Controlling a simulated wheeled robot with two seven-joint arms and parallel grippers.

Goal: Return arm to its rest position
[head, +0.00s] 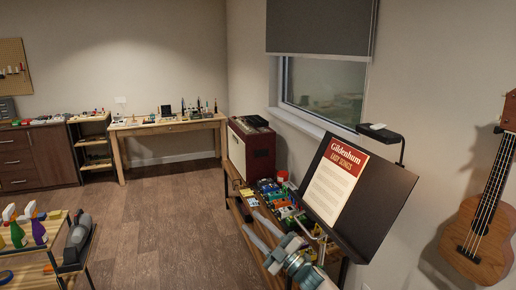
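My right gripper (250,220) is at the bottom centre of the head view, in front of the low wooden bench (232,196). Its two pale fingers point up and left and stand apart, with nothing seen between them. My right wrist and forearm come in from the bottom edge below it. Whether the fingers touch the bench edge, I cannot tell. My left gripper is not in view.
Several coloured pedals (284,207) lie on the bench, beside a red amplifier (262,148). A black music stand (378,200) holds a song sheet (336,178) close on the right. A ukulele (480,238) hangs on the wall. The wooden floor (155,225) at left centre is clear.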

